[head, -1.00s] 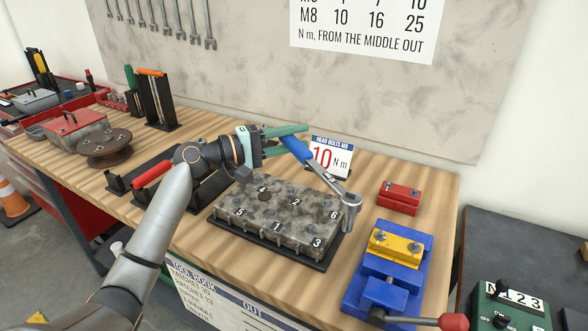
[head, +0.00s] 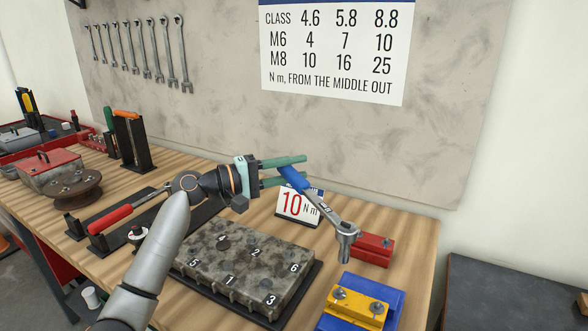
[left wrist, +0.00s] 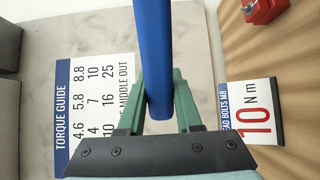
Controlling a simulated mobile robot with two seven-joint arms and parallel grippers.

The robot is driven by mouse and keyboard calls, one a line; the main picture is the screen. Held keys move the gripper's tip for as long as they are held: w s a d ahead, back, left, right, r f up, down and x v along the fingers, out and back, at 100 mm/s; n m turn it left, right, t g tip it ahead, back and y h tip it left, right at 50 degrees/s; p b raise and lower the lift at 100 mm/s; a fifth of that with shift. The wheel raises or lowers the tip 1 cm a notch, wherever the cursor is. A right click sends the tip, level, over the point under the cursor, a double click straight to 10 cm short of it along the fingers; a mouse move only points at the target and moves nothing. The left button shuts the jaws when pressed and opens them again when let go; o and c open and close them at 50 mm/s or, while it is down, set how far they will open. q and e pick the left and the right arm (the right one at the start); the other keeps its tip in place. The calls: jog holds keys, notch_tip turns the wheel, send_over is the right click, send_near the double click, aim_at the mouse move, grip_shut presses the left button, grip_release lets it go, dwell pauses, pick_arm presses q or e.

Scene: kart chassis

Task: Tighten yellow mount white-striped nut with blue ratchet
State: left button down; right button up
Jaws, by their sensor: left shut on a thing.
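My left gripper (head: 283,171) is shut on the blue handle of the ratchet (head: 293,180). The ratchet's metal shaft slopes down to the right, and its head with a socket (head: 346,237) hangs in front of the red block. The blue handle (left wrist: 153,60) also shows between the green fingers in the left wrist view. The yellow mount (head: 357,306) sits in a blue vise (head: 391,297) at the lower right, with one nut at its left (head: 339,294) and another at its right (head: 376,307). The white stripe is too small to make out. The ratchet head is apart from both nuts. My right gripper is out of view.
A grey numbered block (head: 250,255) stands on a dark tray left of the vise. A red block (head: 372,249) with bolts lies behind the vise. A "10 Nm" card (head: 299,207) stands behind the grey block. A red-handled tool (head: 108,217) rests in a holder at left.

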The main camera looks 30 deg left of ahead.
pick_arm(q)
notch_tip(320, 180, down, 6)
jog(key=b, duration=0.5)
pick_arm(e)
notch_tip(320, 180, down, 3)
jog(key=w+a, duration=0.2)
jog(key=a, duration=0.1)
pick_arm(q)
jog(key=s+a+n+t+y+p, duration=0.4)
jog(key=s+n+y+p, duration=0.4)
jog(key=s+y+p, duration=0.4)
jog(key=shift+s+a+r+n+p, duration=0.35)
jog(key=shift+s+a+p, duration=0.55)
jog(key=shift+s+p, duration=0.95)
pick_arm(e)
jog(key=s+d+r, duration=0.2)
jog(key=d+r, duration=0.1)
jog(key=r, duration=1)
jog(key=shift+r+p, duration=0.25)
jog(key=shift+p, duration=0.15)
pick_arm(q)
jog(key=shift+w, duration=0.35)
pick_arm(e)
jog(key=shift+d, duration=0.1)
